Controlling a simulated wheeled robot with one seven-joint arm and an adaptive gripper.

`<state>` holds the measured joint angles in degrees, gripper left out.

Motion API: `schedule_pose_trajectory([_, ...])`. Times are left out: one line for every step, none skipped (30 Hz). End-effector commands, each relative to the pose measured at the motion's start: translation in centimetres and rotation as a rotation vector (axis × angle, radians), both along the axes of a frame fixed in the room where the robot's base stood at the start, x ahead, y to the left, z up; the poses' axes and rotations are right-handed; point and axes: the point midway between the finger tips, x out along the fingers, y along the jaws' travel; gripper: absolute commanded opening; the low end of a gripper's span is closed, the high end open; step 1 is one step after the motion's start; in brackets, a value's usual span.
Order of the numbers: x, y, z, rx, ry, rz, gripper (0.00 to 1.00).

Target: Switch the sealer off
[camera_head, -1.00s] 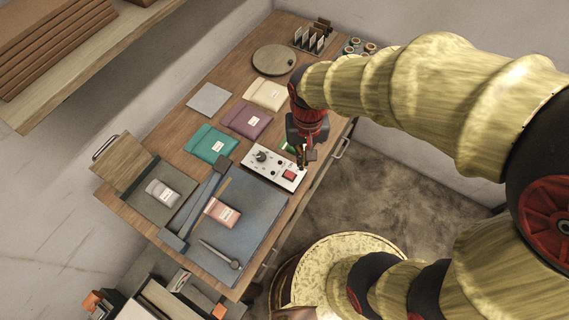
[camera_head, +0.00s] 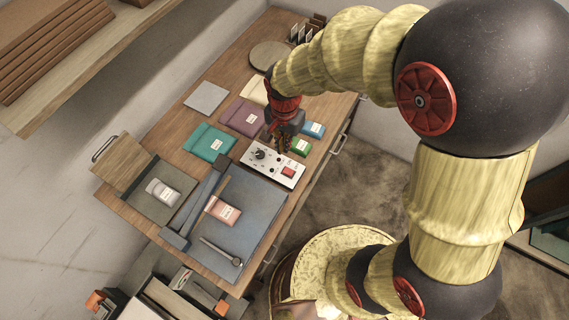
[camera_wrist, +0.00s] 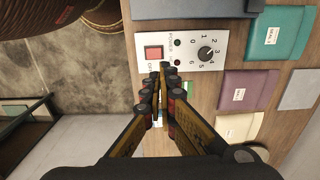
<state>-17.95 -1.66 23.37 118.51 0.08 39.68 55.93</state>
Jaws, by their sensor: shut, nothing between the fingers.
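The sealer's control box (camera_head: 272,165) is a white panel on the wooden bench. It carries a red switch (camera_head: 289,171) and a black dial (camera_head: 260,155). In the wrist view the panel (camera_wrist: 185,35) shows the red switch (camera_wrist: 153,53) at its left and the numbered dial (camera_wrist: 206,54) at its right. My gripper (camera_head: 283,150) is shut and empty, at the panel's far edge. In the wrist view its fingertips (camera_wrist: 160,68) are just below the red switch in the picture, partly over the panel edge. I cannot tell whether they touch it.
Teal (camera_head: 209,141) and purple (camera_head: 242,117) pouches lie beyond the panel. Small green (camera_head: 300,146) and blue (camera_head: 313,130) packets lie to its right. The long sealer bar (camera_head: 196,205) and a grey mat (camera_head: 258,205) lie on the near side. Open floor is to the right.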

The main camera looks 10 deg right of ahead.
Motion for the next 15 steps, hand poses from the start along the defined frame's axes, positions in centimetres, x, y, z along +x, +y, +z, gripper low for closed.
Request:
schedule_pose_trajectory([0.0, 0.0, -0.2, -0.001, 0.001, 0.000, 0.00])
schedule_pose_trajectory([0.0, 0.0, -0.3, 0.000, 0.001, 0.000, 0.00])
schedule_pose_trajectory([0.0, 0.0, -0.6, 0.000, 0.001, 0.001, 0.00])
schedule_pose_trajectory([0.0, 0.0, -0.9, -0.001, 0.002, 0.001, 0.00])
schedule_pose_trajectory([-0.1, 0.0, -1.2, 0.000, 0.003, 0.001, 0.00])
schedule_pose_trajectory([-0.1, 0.0, -1.8, -0.001, 0.003, 0.001, 0.00])
schedule_pose_trajectory([-0.1, 0.0, -2.3, -0.001, 0.003, 0.001, 0.00])
schedule_pose_trajectory([-0.1, 0.0, -2.8, -0.001, 0.005, 0.001, 0.00])
schedule_pose_trajectory([-0.1, 0.0, -3.6, -0.001, 0.005, 0.001, 0.00])
schedule_pose_trajectory([-0.1, 0.0, -4.2, -0.001, 0.005, 0.001, 0.00])
schedule_pose_trajectory([-0.1, 0.0, -4.8, -0.002, 0.005, 0.001, 0.00])
schedule_pose_trajectory([-0.1, 0.0, -5.6, -0.001, 0.005, 0.001, 0.00])
schedule_pose_trajectory([-0.1, 0.0, -6.2, -0.001, 0.005, 0.001, 0.00])
schedule_pose_trajectory([-0.1, 0.0, -6.8, -0.001, 0.005, 0.001, 0.00])
schedule_pose_trajectory([-0.2, 0.0, -7.6, -0.002, 0.005, 0.001, 0.00])
